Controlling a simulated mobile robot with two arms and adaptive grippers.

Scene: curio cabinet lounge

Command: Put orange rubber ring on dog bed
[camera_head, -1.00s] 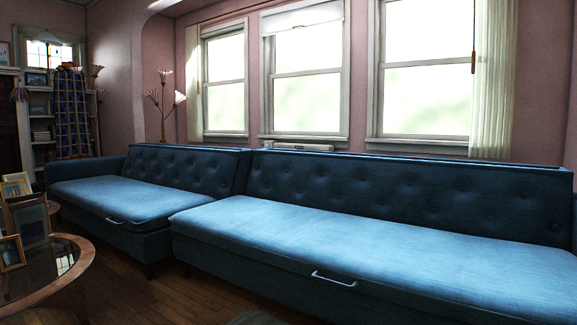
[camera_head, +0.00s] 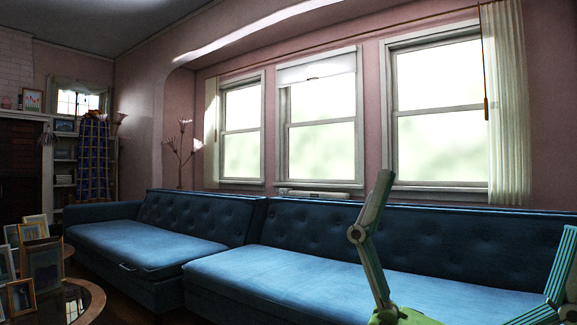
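My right gripper (camera_head: 475,208) is raised at the lower right, in front of the blue sofa. Its two greenish fingers point up and stand wide apart, with nothing visible between them. The lower part of the gripper is cut off by the bottom edge of the view. My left gripper is not in view. I see neither the orange rubber ring nor the dog bed.
A long blue sofa (camera_head: 290,275) in two sections runs below the windows (camera_head: 320,125). A round glass-topped table (camera_head: 95,297) with several picture frames (camera_head: 43,265) stands at the lower left. A shelf (camera_head: 63,165) is behind.

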